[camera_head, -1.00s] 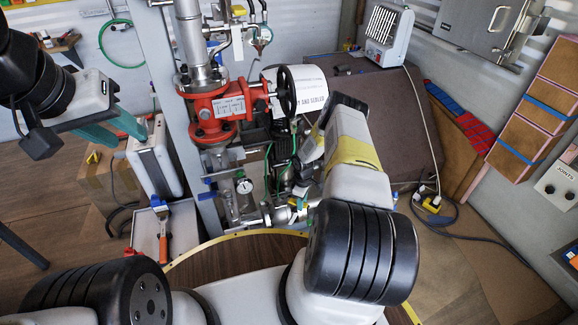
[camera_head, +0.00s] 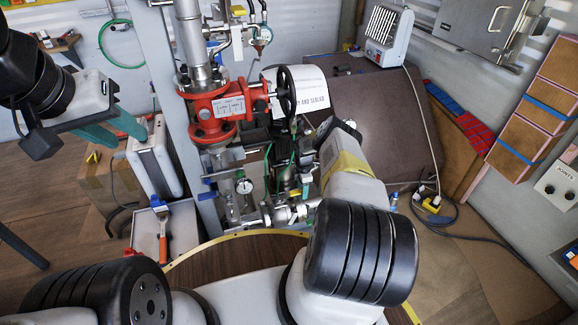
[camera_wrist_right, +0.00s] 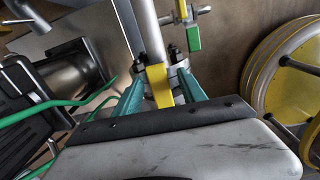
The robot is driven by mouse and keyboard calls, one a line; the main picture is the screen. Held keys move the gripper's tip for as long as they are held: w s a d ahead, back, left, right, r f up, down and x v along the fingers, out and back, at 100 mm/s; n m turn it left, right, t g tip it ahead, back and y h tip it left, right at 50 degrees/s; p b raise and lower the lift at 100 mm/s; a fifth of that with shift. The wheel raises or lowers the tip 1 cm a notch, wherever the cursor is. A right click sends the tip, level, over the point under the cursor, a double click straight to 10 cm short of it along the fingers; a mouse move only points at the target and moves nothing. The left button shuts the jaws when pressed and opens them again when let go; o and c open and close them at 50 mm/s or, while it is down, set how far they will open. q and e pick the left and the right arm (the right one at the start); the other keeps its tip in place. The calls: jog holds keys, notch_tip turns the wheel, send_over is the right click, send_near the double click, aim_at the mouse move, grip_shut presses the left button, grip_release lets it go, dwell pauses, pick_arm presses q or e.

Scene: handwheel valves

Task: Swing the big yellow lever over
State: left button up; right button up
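In the head view my right wrist hangs in front of the lower pipework and hides most of this gripper and the lever. My left gripper (camera_head: 127,138) is at the left in the head view, with its teal fingers apart and nothing between them.
A red valve (camera_head: 217,105) with a black handwheel (camera_head: 286,91) stands above and behind. A pressure gauge (camera_head: 244,186) and pipes sit below it. In the right wrist view, a small green-handled valve (camera_wrist_right: 194,38) is beyond the fingertips and a yellow-rimmed wheel (camera_wrist_right: 285,75) is at right.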

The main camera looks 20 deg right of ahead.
jog(key=shift+r, duration=0.1)
jog(key=shift+r, duration=2.9)
